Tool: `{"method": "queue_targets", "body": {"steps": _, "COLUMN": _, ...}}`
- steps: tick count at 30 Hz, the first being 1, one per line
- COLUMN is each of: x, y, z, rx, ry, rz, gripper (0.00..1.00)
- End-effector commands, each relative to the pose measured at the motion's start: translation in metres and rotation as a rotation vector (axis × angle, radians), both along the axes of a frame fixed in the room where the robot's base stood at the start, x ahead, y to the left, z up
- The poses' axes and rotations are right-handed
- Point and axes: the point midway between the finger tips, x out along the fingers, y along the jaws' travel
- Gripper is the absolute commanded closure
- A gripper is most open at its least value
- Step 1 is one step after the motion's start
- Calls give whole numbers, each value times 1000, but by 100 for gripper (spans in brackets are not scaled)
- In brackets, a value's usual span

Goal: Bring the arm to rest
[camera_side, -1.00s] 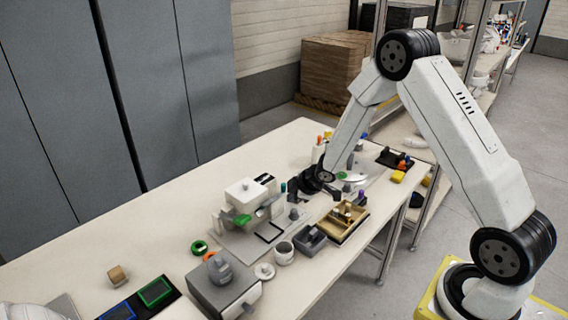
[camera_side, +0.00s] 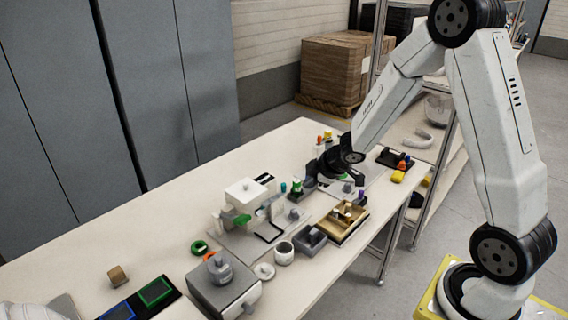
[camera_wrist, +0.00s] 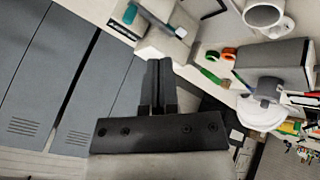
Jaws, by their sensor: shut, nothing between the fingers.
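My arm reaches over the far part of the table, its black gripper (camera_side: 310,181) above the tabletop. In the wrist view the two dark fingers of my gripper (camera_wrist: 159,64) lie together, shut, with nothing between them. Several small parts sit close below or beside the gripper in the side view, including a green piece (camera_side: 297,187); I cannot tell how far apart they are from it. The white table (camera_side: 130,225) runs along under the arm.
A fixture with a white block (camera_side: 245,190), a wooden tray (camera_side: 340,228), a white cup (camera_side: 284,253) and a grey box with a knob (camera_side: 222,285) stand on the table. A black stand (camera_side: 392,157) is at the far right edge. The table's left-middle is mostly clear.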

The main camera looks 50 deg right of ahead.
Motion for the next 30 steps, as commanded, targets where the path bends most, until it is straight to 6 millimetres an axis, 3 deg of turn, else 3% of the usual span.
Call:
{"method": "queue_targets", "body": {"steps": 20, "x": -6, "y": 4, "z": 6, "rx": 7, "ry": 11, "rz": -47, "gripper": 100}}
{"method": "queue_targets", "body": {"steps": 26, "x": -23, "y": 16, "z": 17, "rx": 35, "ry": 47, "rz": -181, "gripper": 100}}
{"method": "queue_targets", "body": {"steps": 30, "x": -44, "y": 30, "z": 24, "rx": 76, "ry": 96, "rz": -313, "gripper": 100}}
